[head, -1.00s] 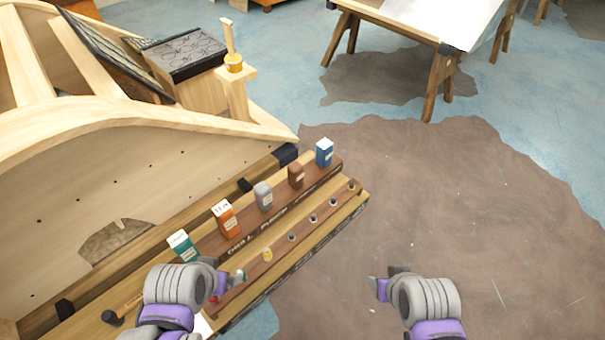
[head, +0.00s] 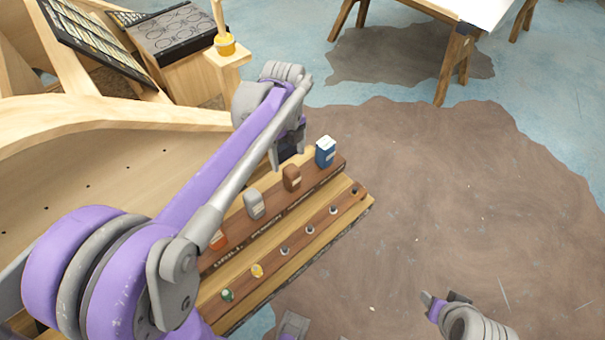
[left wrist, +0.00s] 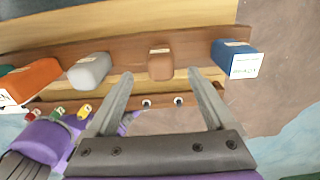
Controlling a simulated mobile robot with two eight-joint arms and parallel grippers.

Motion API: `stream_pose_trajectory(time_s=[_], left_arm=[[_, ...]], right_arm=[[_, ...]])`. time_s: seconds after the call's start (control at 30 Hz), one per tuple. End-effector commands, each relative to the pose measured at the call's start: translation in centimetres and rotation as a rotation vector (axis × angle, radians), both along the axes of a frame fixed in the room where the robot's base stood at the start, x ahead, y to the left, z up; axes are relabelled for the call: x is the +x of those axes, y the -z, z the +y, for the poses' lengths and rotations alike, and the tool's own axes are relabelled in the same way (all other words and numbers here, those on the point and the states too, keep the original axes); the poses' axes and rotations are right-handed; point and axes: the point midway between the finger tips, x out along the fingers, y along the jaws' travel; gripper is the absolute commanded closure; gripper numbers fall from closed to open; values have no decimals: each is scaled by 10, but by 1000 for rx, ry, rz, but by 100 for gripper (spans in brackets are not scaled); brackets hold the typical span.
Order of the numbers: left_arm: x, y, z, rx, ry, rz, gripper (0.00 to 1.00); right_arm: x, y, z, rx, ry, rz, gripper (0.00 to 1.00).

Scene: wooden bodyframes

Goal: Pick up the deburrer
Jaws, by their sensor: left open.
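I cannot tell by sight which item is the deburrer; no label that I can read names it. A row of small boxes stands on the wooden rack: orange (head: 218,239), grey (head: 254,204), brown (head: 291,178) and blue (head: 325,152). In front is a row of small round pieces, with a green one (head: 227,295) and a yellow one (head: 257,270). My left gripper (head: 287,152) is open and empty, above the rack near the brown box. In the left wrist view its fingers (left wrist: 160,77) spread either side of the brown box (left wrist: 160,64), apart from it. My right gripper (head: 443,297) is over the floor at lower right.
A curved wooden frame (head: 60,170) stands at the left of the rack. A yellow pot with a brush (head: 225,44) sits on a post behind. A trestle table (head: 455,50) stands at the back right. The floor right of the rack is clear.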

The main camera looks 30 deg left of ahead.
Motion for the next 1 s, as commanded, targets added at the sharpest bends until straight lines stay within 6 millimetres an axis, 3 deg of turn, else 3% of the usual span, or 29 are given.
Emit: stream_pose_trajectory(time_s=[0.2,0.47,0.7,1.0], left_arm=[[0,36,-1,0,-1,-1,12],[-1,57,-3,1,-2,-1,12],[-1,92,-8,0,-3,-2,12],[-1,99,-8,0,-3,-2,12]], right_arm=[[-1,5,0,0,0,2,50],[-1,6,0,0,0,2,50],[-2,9,0,0,0,3,50],[-2,9,0,0,0,3,50]])
